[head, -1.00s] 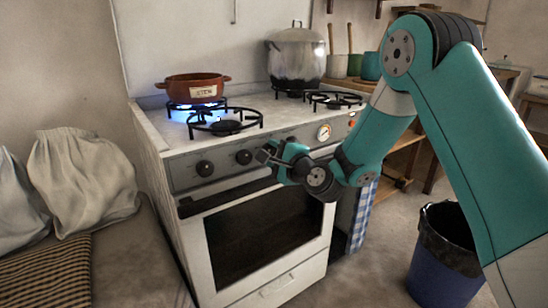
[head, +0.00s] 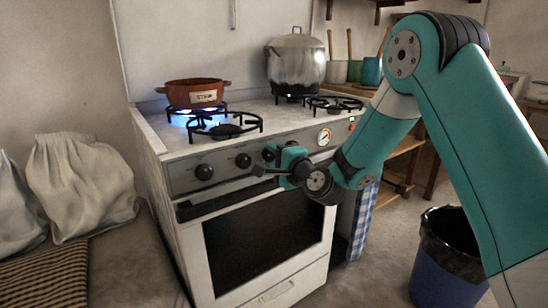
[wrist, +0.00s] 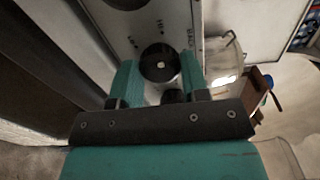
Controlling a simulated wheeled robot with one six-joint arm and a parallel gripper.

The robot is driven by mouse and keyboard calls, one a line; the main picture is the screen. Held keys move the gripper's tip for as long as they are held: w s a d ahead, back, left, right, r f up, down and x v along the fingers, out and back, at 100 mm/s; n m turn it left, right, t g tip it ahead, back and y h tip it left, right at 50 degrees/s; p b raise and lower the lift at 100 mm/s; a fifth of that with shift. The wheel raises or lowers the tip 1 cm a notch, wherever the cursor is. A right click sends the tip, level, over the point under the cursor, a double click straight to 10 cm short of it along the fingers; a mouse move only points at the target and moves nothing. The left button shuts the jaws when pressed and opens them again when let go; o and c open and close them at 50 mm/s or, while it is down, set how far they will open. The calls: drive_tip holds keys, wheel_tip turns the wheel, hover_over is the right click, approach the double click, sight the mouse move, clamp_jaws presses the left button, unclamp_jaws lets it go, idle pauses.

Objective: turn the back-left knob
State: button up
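The white stove has a grey front panel with a row of dark round knobs. In the head view I see a left knob (head: 204,172), a second knob (head: 243,160) and a third knob (head: 268,153) close to my gripper (head: 264,171). My gripper is open and empty, just in front of the panel. In the wrist view a dark knob (wrist: 160,62) appears between the spread fingers of my gripper (wrist: 160,72), with small unclear markings around it. Contact with it cannot be made out.
A large lidded metal pot (head: 296,62) stands at the back right. The oven handle runs below the knobs. A dark blue bin (head: 446,262) stands on the floor at right.

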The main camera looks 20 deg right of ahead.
drive_tip(key=o, duration=0.4)
drive_tip(key=shift+s, duration=0.1)
drive_tip(key=b+v, duration=1.6)
drive_tip(key=v, duration=0.1)
drive_tip(key=shift+s, duration=0.1)
